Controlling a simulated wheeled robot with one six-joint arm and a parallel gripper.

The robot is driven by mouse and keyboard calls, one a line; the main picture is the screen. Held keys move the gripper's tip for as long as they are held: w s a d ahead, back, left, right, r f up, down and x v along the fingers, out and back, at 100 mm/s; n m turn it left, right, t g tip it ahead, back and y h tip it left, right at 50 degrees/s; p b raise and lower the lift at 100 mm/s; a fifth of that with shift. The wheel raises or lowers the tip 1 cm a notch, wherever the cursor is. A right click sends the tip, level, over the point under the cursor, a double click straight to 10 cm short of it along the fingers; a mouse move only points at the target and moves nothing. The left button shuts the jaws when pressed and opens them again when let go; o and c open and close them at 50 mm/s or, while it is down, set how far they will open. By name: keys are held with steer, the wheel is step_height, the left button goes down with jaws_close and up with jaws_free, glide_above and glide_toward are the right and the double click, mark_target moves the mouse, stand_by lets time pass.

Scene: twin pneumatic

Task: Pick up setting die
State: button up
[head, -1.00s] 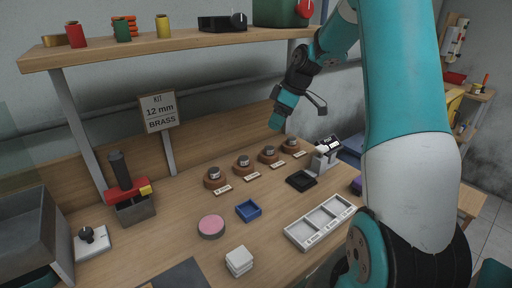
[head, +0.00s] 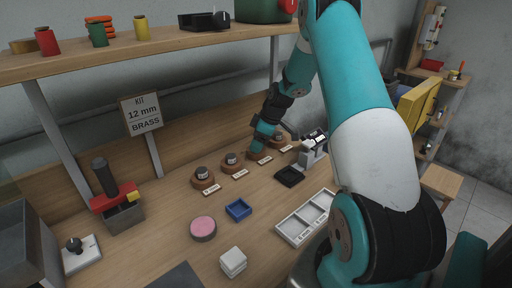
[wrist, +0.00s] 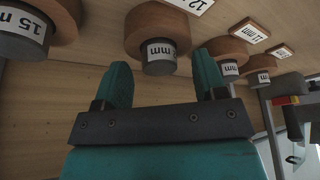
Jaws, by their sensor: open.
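The setting dies are short dark grey cylinders with white size labels, each on a round brown wooden base in a row. In the wrist view one die (wrist: 158,58) sits between and just beyond the fingertips of my gripper (wrist: 163,75), which is open and empty. A tag (wrist: 190,4) beginning "12" lies beside its base. A die marked 15 (wrist: 22,27) is on the left, with two more (wrist: 229,69) on the right. In the head view my gripper (head: 262,142) hides the third die; the first (head: 202,173), second (head: 231,159) and fourth (head: 279,135) show.
A sign (head: 141,113) reads "KIT 12 mm BRASS". A shelf (head: 160,48) overhangs the back.

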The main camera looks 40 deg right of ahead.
steer(key=shift+w+f, duration=0.1)
steer(key=shift+f, duration=0.2)
steer(key=shift+a, duration=0.1)
steer(key=c, duration=1.2)
steer(key=shift+r, duration=0.1)
steer(key=shift+r, duration=0.45)
steer(key=shift+s+r+b, duration=0.3)
steer(key=shift+r+b, duration=0.1)
steer(key=shift+r, duration=0.2)
steer(key=shift+s+r+b, duration=0.25)
steer(key=shift+r+b, duration=0.1)
steer(key=shift+r, duration=0.2)
steer(key=s+b, duration=0.1)
steer(key=s, duration=0.4)
steer(key=s+b, duration=0.1)
steer(key=s, duration=0.5)
steer(key=s+a+b, duration=0.1)
steer(key=s, duration=0.5)
steer(key=shift+r, duration=0.1)
